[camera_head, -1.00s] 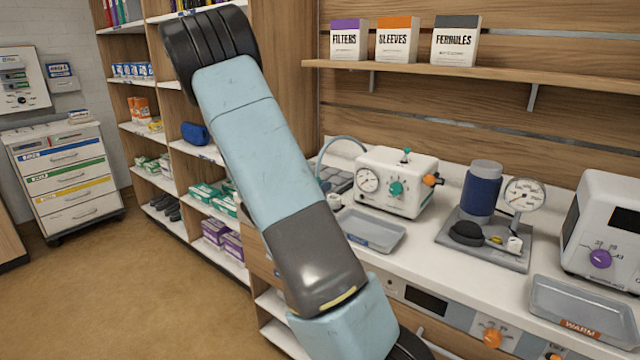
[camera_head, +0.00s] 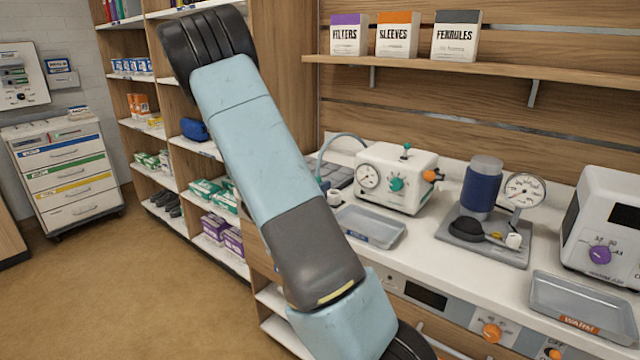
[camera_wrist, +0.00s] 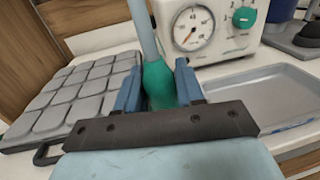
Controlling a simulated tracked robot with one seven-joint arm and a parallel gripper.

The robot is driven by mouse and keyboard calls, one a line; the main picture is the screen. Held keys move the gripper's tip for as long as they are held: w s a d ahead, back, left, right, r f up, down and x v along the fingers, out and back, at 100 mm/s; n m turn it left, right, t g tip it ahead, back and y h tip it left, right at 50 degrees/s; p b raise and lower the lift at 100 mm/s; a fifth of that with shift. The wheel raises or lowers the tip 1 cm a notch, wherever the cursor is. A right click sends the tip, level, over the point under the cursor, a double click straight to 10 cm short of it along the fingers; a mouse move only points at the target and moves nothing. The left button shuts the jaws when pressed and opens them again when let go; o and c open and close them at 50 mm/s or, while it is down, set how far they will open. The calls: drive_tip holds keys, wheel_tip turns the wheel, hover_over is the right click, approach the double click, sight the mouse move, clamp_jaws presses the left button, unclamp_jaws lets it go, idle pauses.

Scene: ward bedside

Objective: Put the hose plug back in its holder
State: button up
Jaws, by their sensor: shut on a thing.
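The hose plug (camera_wrist: 158,84) is green, with a grey-blue hose (camera_wrist: 142,28) running up from its top in the wrist view. My gripper (camera_wrist: 160,88) is shut on the plug, one blue finger on each side. The plug's lower end is hidden behind the gripper's dark crossbar. In the head view the hose (camera_head: 340,137) arcs left from the white gauge unit (camera_head: 396,178), and my forearm hides most of the gripper and the plug.
A grey padded tray (camera_wrist: 75,100) lies left of my gripper. An empty grey tray (camera_head: 371,228) lies in front of the gauge unit. A blue cylinder with a gauge stands on a grey base (camera_head: 485,249) further right. Another tray (camera_head: 582,308) lies at the right front.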

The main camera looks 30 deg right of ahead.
drive_tip(key=shift+f, duration=1.45)
idle(0.3)
drive_tip(key=o, duration=1.1)
drive_tip(key=s+a, duration=0.2)
drive_tip(key=a, duration=1.1)
drive_tip(key=shift+s+a, duration=0.2)
drive_tip(key=shift+a, duration=0.1)
drive_tip(key=shift+f, duration=0.1)
